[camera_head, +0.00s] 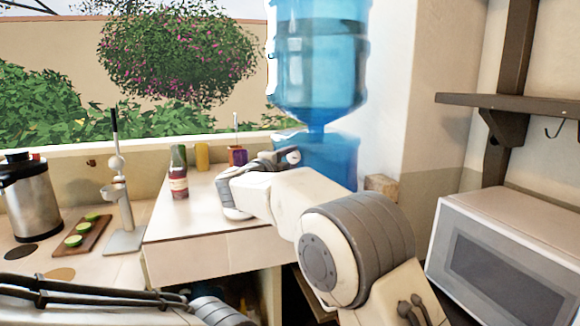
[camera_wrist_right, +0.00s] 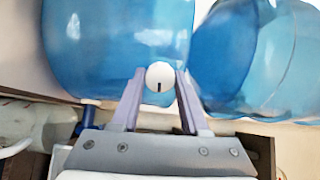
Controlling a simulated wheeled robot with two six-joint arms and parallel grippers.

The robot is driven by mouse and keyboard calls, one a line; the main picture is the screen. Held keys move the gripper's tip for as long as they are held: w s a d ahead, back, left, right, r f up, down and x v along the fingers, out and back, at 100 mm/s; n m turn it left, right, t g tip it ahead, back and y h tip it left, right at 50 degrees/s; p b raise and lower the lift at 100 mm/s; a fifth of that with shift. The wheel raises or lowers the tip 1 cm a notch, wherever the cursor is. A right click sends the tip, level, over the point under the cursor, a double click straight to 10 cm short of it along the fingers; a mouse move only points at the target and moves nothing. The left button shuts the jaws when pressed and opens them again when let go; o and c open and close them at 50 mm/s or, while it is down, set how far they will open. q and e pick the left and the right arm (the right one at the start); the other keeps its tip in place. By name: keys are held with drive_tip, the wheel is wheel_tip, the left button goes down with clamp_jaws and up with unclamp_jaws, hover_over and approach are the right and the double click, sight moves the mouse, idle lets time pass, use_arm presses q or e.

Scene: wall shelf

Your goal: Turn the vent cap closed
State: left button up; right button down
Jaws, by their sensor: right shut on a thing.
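The vent cap is a small round white knob with a short black mark; it shows in the right wrist view (camera_wrist_right: 160,76) between the fingertips. The mark points up and down in that picture. The cap sits in front of the blue water bottle (camera_wrist_right: 115,50). My right gripper (camera_wrist_right: 158,88) is shut on the cap, one finger on each side. In the head view my right gripper (camera_head: 284,157) reaches to the front of the blue dispenser base (camera_head: 330,160), under the upturned bottle. The cap's mark is too small to read there. My left gripper is out of view.
A sauce bottle (camera_head: 178,175), a yellow container (camera_head: 202,156) and a purple cup (camera_head: 238,155) stand left of my right gripper. A cutting board (camera_head: 96,238) with green slices and a metal urn (camera_head: 32,198) are farther left. A microwave (camera_head: 505,265) and wall shelf (camera_head: 520,104) are right.

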drive_tip(key=shift+f+m, duration=0.2)
drive_tip(key=shift+m, duration=0.1)
idle(0.4)
drive_tip(key=shift+c, duration=2)
unclamp_jaws()
drive_tip(key=shift+r, duration=0.1)
drive_tip(key=shift+s, duration=0.1)
drive_tip(key=b+v, duration=0.2)
drive_tip(key=v, duration=0.8)
drive_tip(key=shift+s, duration=0.2)
drive_tip(key=shift+a, duration=0.15)
